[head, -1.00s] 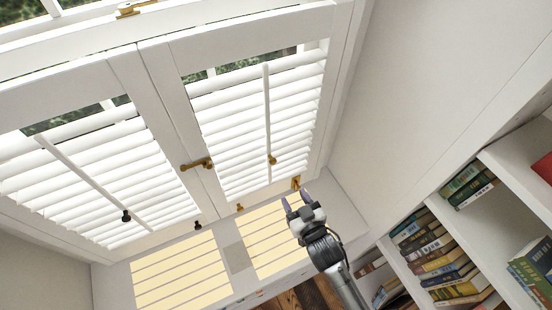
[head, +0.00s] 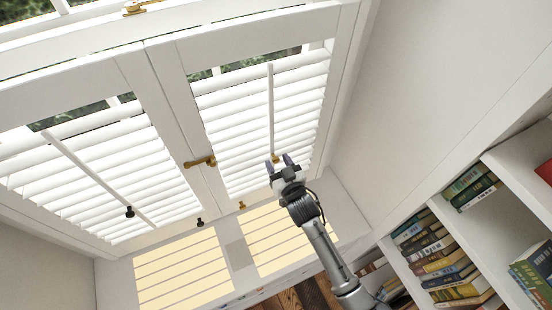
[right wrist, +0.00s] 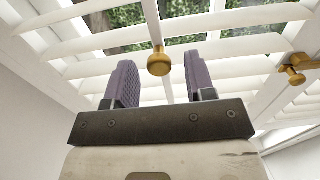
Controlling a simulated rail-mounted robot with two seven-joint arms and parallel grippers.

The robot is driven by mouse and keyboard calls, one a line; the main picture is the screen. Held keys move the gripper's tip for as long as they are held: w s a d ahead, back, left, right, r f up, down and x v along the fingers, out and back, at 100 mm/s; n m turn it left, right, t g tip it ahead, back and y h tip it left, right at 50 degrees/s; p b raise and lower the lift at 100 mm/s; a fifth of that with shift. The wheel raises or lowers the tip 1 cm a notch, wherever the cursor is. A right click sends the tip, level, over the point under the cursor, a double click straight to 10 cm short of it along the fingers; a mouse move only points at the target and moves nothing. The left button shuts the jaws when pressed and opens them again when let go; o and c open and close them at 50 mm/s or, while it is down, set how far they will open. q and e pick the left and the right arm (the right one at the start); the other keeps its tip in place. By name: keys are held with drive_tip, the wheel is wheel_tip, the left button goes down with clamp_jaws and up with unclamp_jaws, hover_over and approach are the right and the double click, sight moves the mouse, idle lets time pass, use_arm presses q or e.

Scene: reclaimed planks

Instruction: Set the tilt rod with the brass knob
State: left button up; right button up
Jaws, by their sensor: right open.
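The tilt rod (head: 271,105) with the brass knob (head: 275,158) hangs in front of the right shutter's white louvers (head: 240,115). My right gripper (head: 280,163) is open just below the knob, fingers pointing up toward it. In the right wrist view, the brass knob (right wrist: 159,61) appears between the two purple fingers (right wrist: 158,80), apart from both. Whether it lies between the pads or beyond them is unclear. The rod (right wrist: 158,22) runs up from the knob. My left gripper is not in view.
The left shutter has its own rod (head: 85,168) with a dark knob (head: 130,212). A brass latch (head: 200,161) sits on the middle stile. The sunlit sill (head: 237,255) lies below. A bookshelf (head: 410,270) with several books stands at the right.

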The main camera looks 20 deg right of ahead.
drive_tip(key=shift+w, duration=0.85)
clamp_jaws()
